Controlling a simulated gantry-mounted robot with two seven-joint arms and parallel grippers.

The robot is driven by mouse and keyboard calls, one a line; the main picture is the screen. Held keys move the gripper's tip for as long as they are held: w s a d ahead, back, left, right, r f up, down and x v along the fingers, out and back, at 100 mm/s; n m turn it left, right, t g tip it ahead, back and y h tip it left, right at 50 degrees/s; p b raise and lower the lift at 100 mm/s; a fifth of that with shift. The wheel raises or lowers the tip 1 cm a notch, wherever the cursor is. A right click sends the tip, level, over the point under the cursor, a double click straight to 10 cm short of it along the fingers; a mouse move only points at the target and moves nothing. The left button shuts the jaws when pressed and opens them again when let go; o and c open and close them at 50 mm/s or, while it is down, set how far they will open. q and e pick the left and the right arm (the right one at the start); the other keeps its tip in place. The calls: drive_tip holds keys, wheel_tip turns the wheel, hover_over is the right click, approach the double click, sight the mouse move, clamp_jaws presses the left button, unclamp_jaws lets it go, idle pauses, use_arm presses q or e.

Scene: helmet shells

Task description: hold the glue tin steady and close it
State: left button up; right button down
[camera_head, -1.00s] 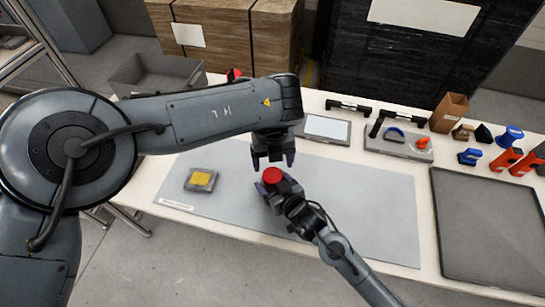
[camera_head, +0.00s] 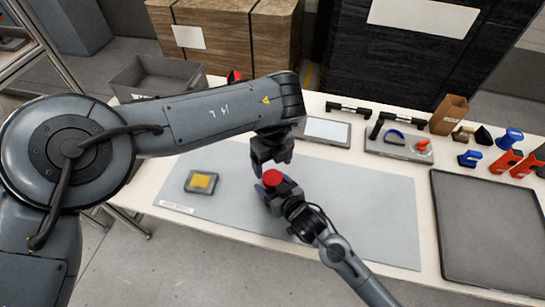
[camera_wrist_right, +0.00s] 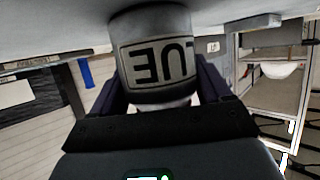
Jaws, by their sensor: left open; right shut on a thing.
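The glue tin, topped by a red cap (camera_head: 271,177), stands over the grey mat in the head view; its body is mostly hidden there. The right wrist view shows the tin (camera_wrist_right: 150,30) close up, with a pale label whose visible letters are upside down. My right gripper (camera_head: 274,190) is shut around the tin's body, one finger on each side in the right wrist view. My left gripper (camera_head: 271,164) is open just behind and above the red cap, pointing down. I cannot tell whether its fingers touch the cap.
A grey block with a yellow top (camera_head: 201,181) lies on the mat (camera_head: 370,215) at the left. A grey bin (camera_head: 155,77) stands at the back left. A flat tablet-like panel (camera_head: 327,130), a tray (camera_head: 402,143) and a dark tray (camera_head: 490,225) lie to the right. The mat's right part is clear.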

sight(272, 177)
use_arm(q)
drive_tip(key=shift+f, duration=2.95)
drive_tip(key=shift+c, duration=0.4)
drive_tip(key=c, duration=1)
drive_tip(key=m, duration=0.7)
drive_tip(key=o, duration=1.2)
drive_tip(key=shift+c, duration=0.2)
drive_tip(key=shift+r, duration=0.1)
